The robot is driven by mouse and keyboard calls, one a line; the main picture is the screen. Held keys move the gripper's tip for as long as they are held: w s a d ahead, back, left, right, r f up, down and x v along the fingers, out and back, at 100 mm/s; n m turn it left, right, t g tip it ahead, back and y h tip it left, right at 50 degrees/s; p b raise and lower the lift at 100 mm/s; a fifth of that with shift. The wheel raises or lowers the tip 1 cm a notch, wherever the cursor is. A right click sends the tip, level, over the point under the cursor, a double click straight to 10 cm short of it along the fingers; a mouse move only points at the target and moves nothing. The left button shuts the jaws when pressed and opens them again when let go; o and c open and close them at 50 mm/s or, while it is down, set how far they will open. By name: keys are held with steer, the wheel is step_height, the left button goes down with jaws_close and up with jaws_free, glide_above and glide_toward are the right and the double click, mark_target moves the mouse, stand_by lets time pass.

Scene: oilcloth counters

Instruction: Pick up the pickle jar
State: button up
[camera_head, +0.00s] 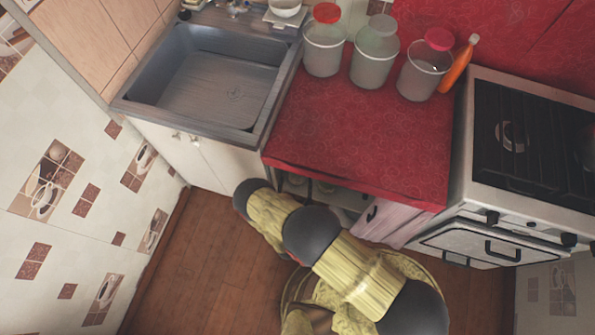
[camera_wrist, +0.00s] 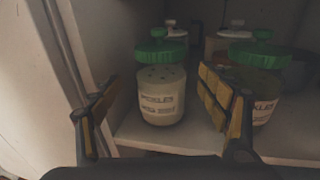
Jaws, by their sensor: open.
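A pickle jar (camera_wrist: 162,100) with a pale body, a label reading "PICKLES" and a green lid stands upright on a cabinet shelf in the wrist view. A second green-lidded jar (camera_wrist: 264,108) stands to its right, partly hidden behind my right finger, with part of a similar label showing. My gripper (camera_wrist: 165,112) is open, its fingers on either side of the first jar in the picture. I cannot tell whether the jar is between the fingertips or beyond them. In the head view my arm reaches toward the cabinet under the red counter, and my gripper is hidden.
The shelf (camera_wrist: 150,143) has a pale wall close on the left. More containers stand behind the jars. In the head view, the red counter (camera_head: 345,140) holds several large jars and an orange bottle (camera_head: 457,66), between a sink (camera_head: 215,85) and a stove (camera_head: 530,140).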

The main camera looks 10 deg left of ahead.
steer(key=w, duration=0.2)
steer(key=w+b, duration=0.1)
steer(key=w, duration=0.1)
steer(key=w+f, duration=0.1)
steer(key=w, duration=0.2)
steer(key=shift+a+b, duration=0.35)
steer(key=shift+b, duration=0.05)
steer(key=shift+r, duration=0.1)
steer(key=shift+c, duration=0.4)
steer(key=c, duration=1.8)
